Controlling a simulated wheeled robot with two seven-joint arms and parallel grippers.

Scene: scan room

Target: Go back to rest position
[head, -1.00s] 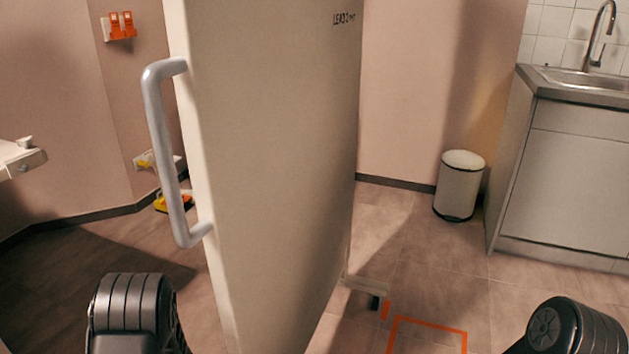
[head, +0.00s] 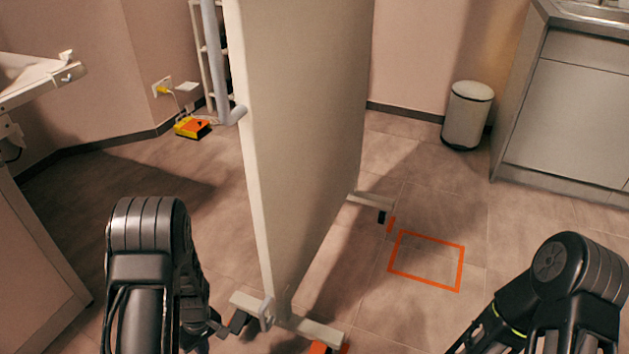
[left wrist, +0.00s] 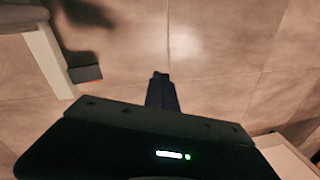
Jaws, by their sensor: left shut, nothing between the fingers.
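My left gripper (left wrist: 161,92) is shut and empty, pointing over bare floor in the left wrist view. In the head view my left arm comes up from the lower left, beside the mobile lead screen (head: 300,120); I cannot make out its fingertips there. My right arm shows at the lower right, bent, with its gripper out of view. The screen stands upright, with a pale grey handle (head: 218,75) on its left edge. No gripper is on the handle.
The screen's foot (head: 310,330) has dark casters; a foot end (left wrist: 45,55) also shows in the left wrist view. An orange square (head: 425,261) marks the floor at right. A white bin (head: 467,115), a sink cabinet (head: 570,115) and an orange-yellow box (head: 192,127) stand farther back.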

